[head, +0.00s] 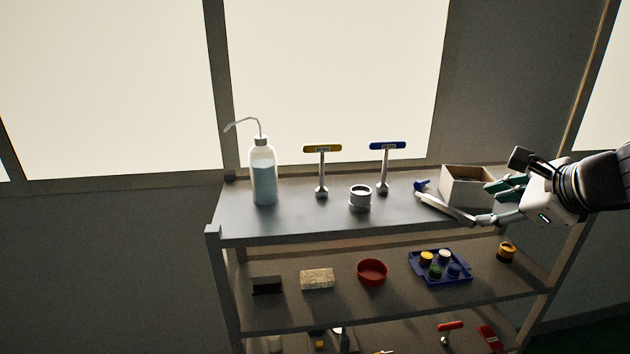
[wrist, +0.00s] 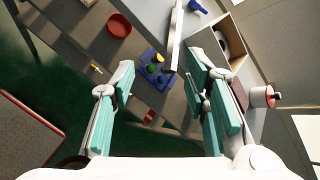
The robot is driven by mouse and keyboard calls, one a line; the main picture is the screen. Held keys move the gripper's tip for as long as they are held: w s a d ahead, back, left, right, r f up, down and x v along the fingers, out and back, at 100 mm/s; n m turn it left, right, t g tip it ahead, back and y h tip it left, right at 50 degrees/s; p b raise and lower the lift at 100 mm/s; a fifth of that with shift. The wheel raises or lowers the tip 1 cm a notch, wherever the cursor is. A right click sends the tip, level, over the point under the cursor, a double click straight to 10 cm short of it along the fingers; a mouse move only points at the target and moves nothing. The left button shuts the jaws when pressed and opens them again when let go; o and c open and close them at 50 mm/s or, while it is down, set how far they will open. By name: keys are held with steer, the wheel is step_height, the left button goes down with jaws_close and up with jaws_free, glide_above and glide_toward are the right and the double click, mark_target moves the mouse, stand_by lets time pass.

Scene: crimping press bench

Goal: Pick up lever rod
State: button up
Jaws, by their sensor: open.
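A long pale rod, which looks like the lever rod (head: 445,208), lies on the top shelf at the right, slanting toward the front edge. In the wrist view the rod (wrist: 176,38) runs from the top down between my fingers, nearer the right one. My gripper (head: 488,203) is open and empty at the right end of the shelf, by the rod's near end. The open fingers also show in the wrist view (wrist: 160,65). I cannot tell how high the fingers are above the rod.
An open cardboard box (head: 466,187) stands close behind my gripper, and a small blue item (head: 421,185) lies beside the rod. Two T-handled tools, yellow (head: 322,149) and blue (head: 387,146), a grey cup (head: 360,199) and a wash bottle (head: 263,180) stand farther left. A blue tray (head: 440,268) is below.

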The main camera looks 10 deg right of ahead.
steer(key=d+m, duration=0.2)
steer(key=d, duration=0.1)
steer(key=b, duration=0.2)
glide_toward(461, 214)
steer(key=x, duration=0.3)
steer(key=shift+b+x, duration=0.45)
steer(key=shift+x, duration=2.6)
jaws_close()
